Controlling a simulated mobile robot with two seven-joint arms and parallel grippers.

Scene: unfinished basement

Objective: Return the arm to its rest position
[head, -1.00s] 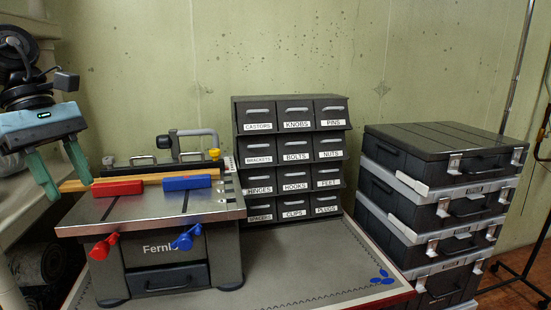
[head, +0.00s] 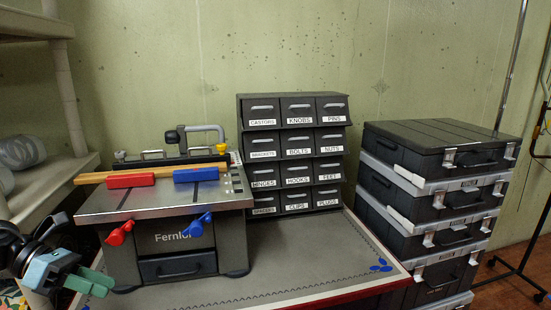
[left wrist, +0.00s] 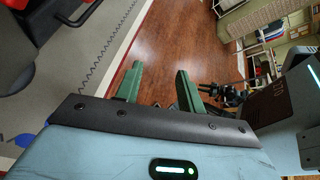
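My left gripper (head: 108,283) is low at the left edge of the head view, beside the front left of the bench machine. In the left wrist view its two green fingers (left wrist: 160,72) stand apart with nothing between them, over the brown floor and beside the mat's edge. The gripper is open and empty. My right gripper is not in view.
The grey bench machine (head: 160,217) with red and blue knobs stands on the worktable (head: 310,262). A labelled drawer cabinet (head: 292,105) is behind it. Stacked black cases (head: 440,140) are at right. Pale shelving (head: 62,180) is at left, close to my left arm.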

